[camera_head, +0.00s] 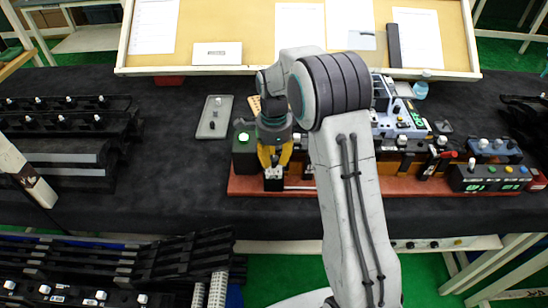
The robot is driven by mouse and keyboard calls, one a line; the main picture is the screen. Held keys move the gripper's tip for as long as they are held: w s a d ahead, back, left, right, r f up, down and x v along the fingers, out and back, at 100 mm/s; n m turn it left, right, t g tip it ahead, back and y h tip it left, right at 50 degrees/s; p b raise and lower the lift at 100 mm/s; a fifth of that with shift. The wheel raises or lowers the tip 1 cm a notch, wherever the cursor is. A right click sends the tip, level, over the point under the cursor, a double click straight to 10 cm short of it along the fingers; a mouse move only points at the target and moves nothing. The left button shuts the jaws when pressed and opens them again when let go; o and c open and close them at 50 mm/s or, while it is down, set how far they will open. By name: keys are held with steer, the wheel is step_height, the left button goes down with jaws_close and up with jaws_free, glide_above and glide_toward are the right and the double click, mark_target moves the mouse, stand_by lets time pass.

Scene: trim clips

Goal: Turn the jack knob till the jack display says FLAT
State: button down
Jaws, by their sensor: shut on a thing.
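My gripper (274,165), with yellow fingers, points down at the left part of the red-brown board (400,187). It is shut on a small black block with a pale top (274,184), at the board's front edge. I cannot tell if this block is the jack knob. A black box with a lit green round button (243,138) stands just left of my gripper. A blue-grey device with a small green-lit display (418,121) is right of my arm. No display text is legible, and my arm hides the middle of the board.
A grey tray (206,128) with small dark parts lies left on the dark bench. Black racks (62,158) fill the far left. A paper-covered panel (262,25) closes the back.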

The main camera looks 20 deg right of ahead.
steer(key=shift+n, duration=0.3)
steer(key=n+b, duration=0.1)
steer(key=n, duration=0.4)
steer(key=shift+f+n, duration=0.1)
steer(key=shift+n, duration=0.3)
steer(key=n, duration=0.3)
steer(key=shift+n+b, duration=0.3)
steer(key=shift+b, duration=0.1)
steer(key=n, duration=0.3)
steer(key=shift+n, duration=0.3)
steer(key=n, duration=0.6)
steer(key=shift+b, duration=0.35)
steer(key=n, duration=0.7)
